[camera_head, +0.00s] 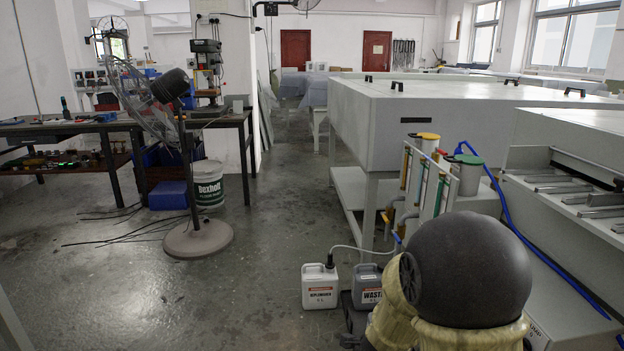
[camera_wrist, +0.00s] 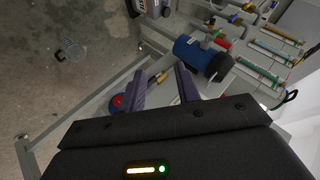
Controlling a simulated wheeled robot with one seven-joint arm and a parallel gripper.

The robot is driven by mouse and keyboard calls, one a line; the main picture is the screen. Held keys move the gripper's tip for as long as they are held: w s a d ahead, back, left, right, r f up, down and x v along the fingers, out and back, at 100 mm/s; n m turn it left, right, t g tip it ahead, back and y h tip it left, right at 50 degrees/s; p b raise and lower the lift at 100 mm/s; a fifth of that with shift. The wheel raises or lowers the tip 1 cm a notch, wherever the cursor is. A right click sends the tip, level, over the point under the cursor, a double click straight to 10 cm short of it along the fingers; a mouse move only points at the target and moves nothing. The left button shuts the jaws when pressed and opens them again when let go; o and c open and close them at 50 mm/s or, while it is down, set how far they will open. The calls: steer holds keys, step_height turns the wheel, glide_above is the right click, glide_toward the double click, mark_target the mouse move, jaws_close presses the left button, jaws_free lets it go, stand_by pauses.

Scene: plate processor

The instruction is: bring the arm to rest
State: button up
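My gripper (camera_wrist: 160,86) shows in the wrist view with its two dark fingers apart. It is open, with nothing held between the fingers. Beyond the fingers are a metal frame and a blue cylindrical unit (camera_wrist: 196,52) with a dark end. A red round knob (camera_wrist: 118,101) shows beside the left finger. In the head view, a dark rounded joint and cream links of my arm fill the lower right; my gripper is hidden there.
A white container (camera_head: 320,287) and a grey waste container (camera_head: 366,286) stand on the floor beside my arm. The plate processor (camera_head: 440,125) with blue hose (camera_head: 500,205) lies behind and right. A pedestal fan (camera_head: 197,240) stands left. Floor between is clear.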

steer(key=s+a+r+n+g+y+p, duration=0.1)
steer(key=s+a+r+n+g+y, duration=0.15)
steer(key=s+n, duration=0.65)
steer(key=s+a+r+n+g+y+p, duration=0.15)
steer(key=s+n+g, duration=0.25)
steer(key=s+n, duration=0.4)
step_height(320, 180, up, 38)
steer(key=p, duration=3.8)
steer(key=shift+d, duration=0.3)
steer(key=shift+w+t, duration=0.1)
steer(key=shift+t, duration=0.15)
steer(key=shift+d, duration=0.15)
